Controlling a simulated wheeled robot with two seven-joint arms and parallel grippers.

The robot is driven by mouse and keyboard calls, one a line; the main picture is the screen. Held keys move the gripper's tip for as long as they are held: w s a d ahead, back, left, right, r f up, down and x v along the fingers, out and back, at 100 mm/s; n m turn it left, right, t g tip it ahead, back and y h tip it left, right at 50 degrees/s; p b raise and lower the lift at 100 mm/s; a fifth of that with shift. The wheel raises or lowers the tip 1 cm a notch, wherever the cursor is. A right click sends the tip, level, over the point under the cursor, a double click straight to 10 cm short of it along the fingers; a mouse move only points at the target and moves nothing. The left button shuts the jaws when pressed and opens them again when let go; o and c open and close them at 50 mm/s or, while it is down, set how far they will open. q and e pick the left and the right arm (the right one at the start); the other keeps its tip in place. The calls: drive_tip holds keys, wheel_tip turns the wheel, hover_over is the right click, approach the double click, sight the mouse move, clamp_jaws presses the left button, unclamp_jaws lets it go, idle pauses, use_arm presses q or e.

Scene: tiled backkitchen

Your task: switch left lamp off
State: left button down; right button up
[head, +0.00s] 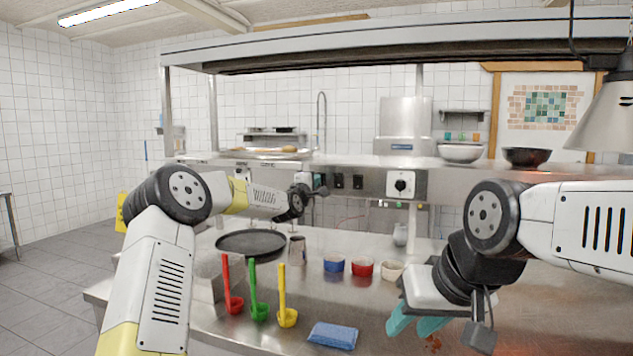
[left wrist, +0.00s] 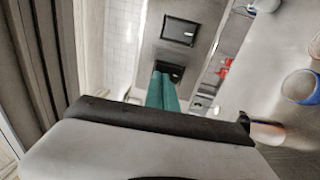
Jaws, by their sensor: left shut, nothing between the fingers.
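Two black switches sit side by side on the steel front under the shelf, the left one (head: 338,181) and the right one (head: 357,182). My left gripper (head: 320,184) is shut and empty, just beside the left switch. In the left wrist view its green fingertips (left wrist: 163,82) overlap the edge of one black switch (left wrist: 172,69); I cannot tell whether they touch it. The other switch (left wrist: 180,30) is clear of them. A pale lamp shade (head: 603,112) hangs at the far right; no other lamp shade shows. My right gripper (head: 416,325) is low over the counter, its finger gap unclear.
A white dial plate (head: 405,184) is right of the switches. On the counter (head: 300,327) are a black pan (head: 251,242), red, green and yellow ladles (head: 252,297), small bowls (head: 362,267) and a blue cloth (head: 333,335). The shelf edge runs just above my left gripper.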

use_arm(q)
drive_tip(key=shift+w+d, duration=0.15)
drive_tip(key=shift+w, duration=0.3)
drive_tip(key=shift+r, duration=0.1)
drive_tip(key=shift+w+r, duration=0.1)
drive_tip(key=shift+r, duration=0.05)
